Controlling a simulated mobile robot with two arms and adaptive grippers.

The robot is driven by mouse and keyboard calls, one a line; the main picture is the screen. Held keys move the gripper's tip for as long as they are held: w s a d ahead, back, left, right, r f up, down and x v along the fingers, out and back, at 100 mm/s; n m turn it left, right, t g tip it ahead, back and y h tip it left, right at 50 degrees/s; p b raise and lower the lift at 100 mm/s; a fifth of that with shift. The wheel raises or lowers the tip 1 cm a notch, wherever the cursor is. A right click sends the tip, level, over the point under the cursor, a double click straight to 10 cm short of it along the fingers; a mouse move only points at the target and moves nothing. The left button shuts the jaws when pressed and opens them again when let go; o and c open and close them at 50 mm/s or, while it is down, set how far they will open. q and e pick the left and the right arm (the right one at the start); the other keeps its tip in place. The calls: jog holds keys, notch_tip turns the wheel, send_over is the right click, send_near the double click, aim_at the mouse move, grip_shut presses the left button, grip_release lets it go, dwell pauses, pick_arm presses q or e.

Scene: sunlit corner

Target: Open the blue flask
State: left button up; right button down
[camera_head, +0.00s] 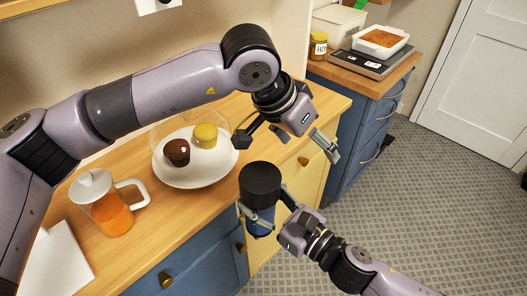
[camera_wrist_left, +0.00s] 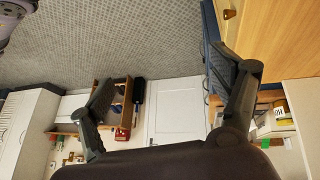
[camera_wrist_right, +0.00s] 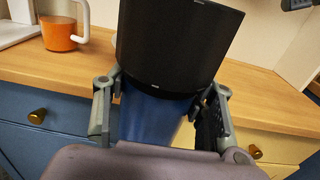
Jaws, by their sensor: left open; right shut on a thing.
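The blue flask has a wide black cap (camera_head: 260,183) and a blue body (camera_head: 261,228). It is upright in the head view, in front of the counter edge. My right gripper (camera_head: 272,207) is shut on its blue body, below the cap. The right wrist view shows the cap (camera_wrist_right: 175,45) above the blue body (camera_wrist_right: 150,118), with a finger on each side. My left gripper (camera_head: 284,143) is open and empty, above the flask and apart from the cap. Its spread fingers also show in the left wrist view (camera_wrist_left: 168,118). The fingers hide part of the body.
The wooden counter (camera_head: 125,235) holds a glass pitcher (camera_head: 108,208) with orange liquid and a white plate (camera_head: 190,178) with a brown and a yellow muffin. A scale (camera_head: 372,60) with a white dish (camera_head: 381,41) stands on the far counter. Floor (camera_head: 420,210) is clear at right.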

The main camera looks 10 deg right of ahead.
aim_at(263, 176)
pick_arm(q)
jog(key=s+a+y, duration=0.1)
jog(key=a+y, duration=0.1)
jog(key=a, duration=0.1)
jog(key=s+a+g+y, duration=0.1)
jog(key=a+y, duration=0.1)
jog(key=a+r+y, duration=0.1)
jog(key=a, duration=0.2)
jog(key=shift+s+a+n+y, duration=0.3)
jog(key=shift+s+y, duration=0.1)
jog(key=shift+s+a+f+g, duration=0.1)
jog(key=shift+a+f+g, duration=0.1)
jog(key=shift+g, duration=0.1)
notch_tip(263, 176, down, 8)
jog(key=shift+r, duration=0.25)
